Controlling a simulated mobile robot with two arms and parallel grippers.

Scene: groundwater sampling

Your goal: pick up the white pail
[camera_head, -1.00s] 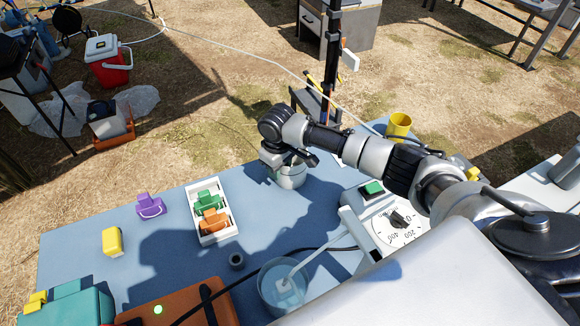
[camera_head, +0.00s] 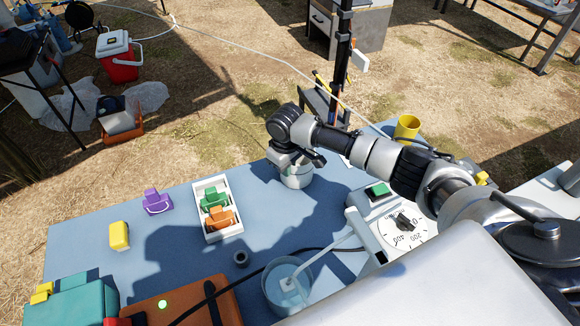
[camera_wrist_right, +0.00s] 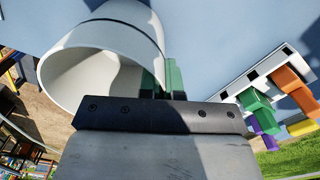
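The white pail (camera_head: 297,178) stands on the blue table (camera_head: 165,270), near its far edge. My right gripper (camera_head: 302,160) is at the pail's top and hides part of its rim. In the right wrist view the pail (camera_wrist_right: 125,35) shows its open mouth, and the fingertips (camera_wrist_right: 162,82) are at its rim. One green finger part shows at the pail's mouth side and one outside the wall. I cannot tell whether the fingers press on the wall. My left gripper is not in view.
Left of the pail is a white tray (camera_head: 198,187) with green and orange clips. A purple clip (camera_head: 157,202) and a yellow block (camera_head: 119,236) lie further left. A dial meter (camera_head: 403,232), a clear water container (camera_head: 271,291) and a yellow cup (camera_head: 407,127) are nearby.

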